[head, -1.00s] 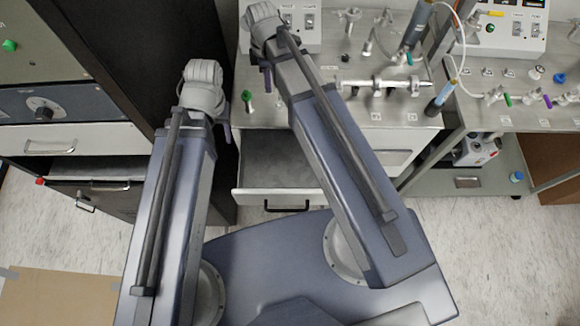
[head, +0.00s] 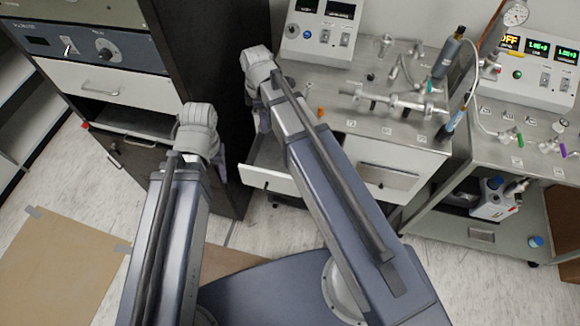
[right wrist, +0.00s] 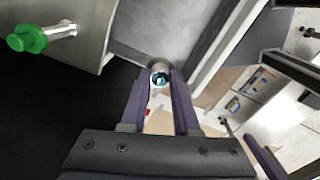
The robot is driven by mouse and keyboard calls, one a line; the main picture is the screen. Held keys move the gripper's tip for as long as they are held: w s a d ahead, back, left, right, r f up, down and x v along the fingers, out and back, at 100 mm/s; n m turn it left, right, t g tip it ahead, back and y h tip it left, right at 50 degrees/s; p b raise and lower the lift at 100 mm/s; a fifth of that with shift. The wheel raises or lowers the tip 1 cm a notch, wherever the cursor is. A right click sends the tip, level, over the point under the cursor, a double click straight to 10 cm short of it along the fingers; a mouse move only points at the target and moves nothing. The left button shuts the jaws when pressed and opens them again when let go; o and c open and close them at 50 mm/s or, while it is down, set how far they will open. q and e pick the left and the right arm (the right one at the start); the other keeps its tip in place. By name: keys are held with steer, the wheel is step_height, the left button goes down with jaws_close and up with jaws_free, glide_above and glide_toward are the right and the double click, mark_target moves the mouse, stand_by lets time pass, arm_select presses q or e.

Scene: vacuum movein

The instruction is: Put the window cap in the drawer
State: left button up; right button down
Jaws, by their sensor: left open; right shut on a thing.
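In the right wrist view, my right gripper (right wrist: 159,79) is shut on a small round metal piece with a teal centre, which looks like the window cap (right wrist: 160,71). In the head view the cap is hidden, and my right gripper (head: 262,120) shows only partly, beside the bench's left edge. The drawer (head: 268,178) under the bench is pulled open, below and near that gripper. Its grey inside (right wrist: 182,28) appears beyond the cap in the right wrist view. My left gripper (head: 219,170) is mostly hidden behind its wrist; it is open, left of the drawer.
The steel bench (head: 340,122) carries metal vacuum fittings (head: 395,102) and a control box (head: 322,32). A green-knobbed fitting (right wrist: 28,38) shows in the right wrist view. A dark cabinet (head: 215,60) stands close on the left. A cardboard sheet (head: 60,265) lies on the floor.

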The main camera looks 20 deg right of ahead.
mark_target(277, 157)
steer(key=shift+s+d+f+m+b, duration=0.1)
steer(key=shift+s+f+m+b, duration=0.1)
steer(key=shift+f+b, duration=0.3)
steer(key=shift+s+f+m+b, duration=0.1)
steer(key=shift+f+m+b, duration=0.15)
steer(key=shift+f, duration=0.35)
steer(key=d+f+m+b, duration=0.3)
steer(key=f+b, duration=0.2)
steer(key=shift+f, duration=0.2)
steer(key=shift+f, duration=0.1)
step_height(277, 157, down, 10)
steer(key=b, duration=1)
steer(key=shift+f+b, duration=0.1)
steer(key=shift+b, duration=0.25)
steer(key=c, duration=0.7)
jaws_free()
steer(key=shift+o, duration=0.2)
steer(key=shift+r, duration=0.25)
